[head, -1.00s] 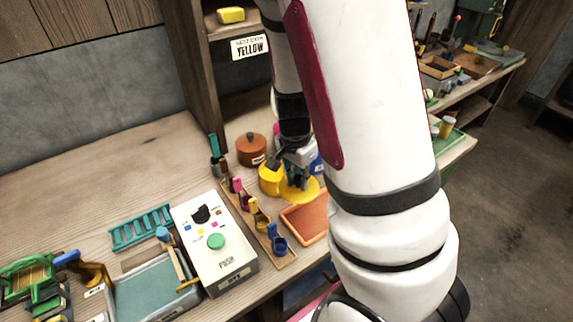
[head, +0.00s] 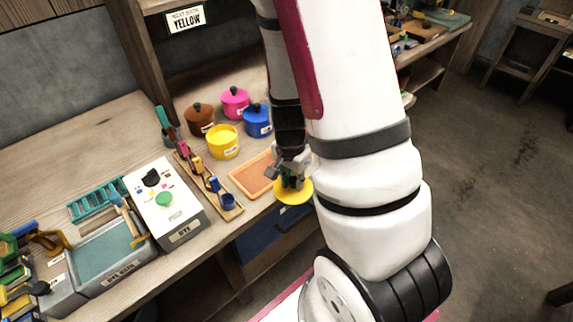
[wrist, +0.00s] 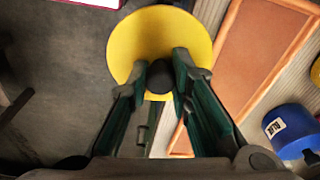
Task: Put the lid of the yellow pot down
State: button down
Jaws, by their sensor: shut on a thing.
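The yellow lid (head: 294,190) is a flat round disc with a dark knob. My gripper (head: 291,176) is shut on the knob and holds the lid by the front edge of the bench, to the right of the orange-brown mat. In the wrist view the lid (wrist: 160,45) lies beyond my fingertips (wrist: 160,78), with the knob between them. Part of the lid is over the floor side of the edge. The yellow pot (head: 222,144) stands on the bench without a lid, its inside showing yellow.
The orange-brown mat (head: 254,175) with a raised rim lies bare beside the lid. Brown (head: 199,118), pink (head: 235,102) and blue (head: 257,121) lidded pots stand behind. A tool rack (head: 210,185) and a white button box (head: 166,205) are to the left.

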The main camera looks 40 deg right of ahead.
jog(key=w+d, duration=0.1)
jog(key=w, duration=0.3)
jog(key=w+d+f, duration=0.1)
jog(key=w+d, duration=0.1)
jog(key=w, duration=0.3)
jog(key=w+d, duration=0.2)
jog(key=w, duration=0.3)
jog(key=shift+d+f, duration=0.2)
jog(key=shift+f+p, duration=0.5)
jog(key=shift+f, duration=1.25)
jog(key=shift+f, duration=0.2)
jog(key=c, duration=1.4)
grip_release()
jog(key=shift+c, duration=0.2)
jog(key=shift+r, duration=0.1)
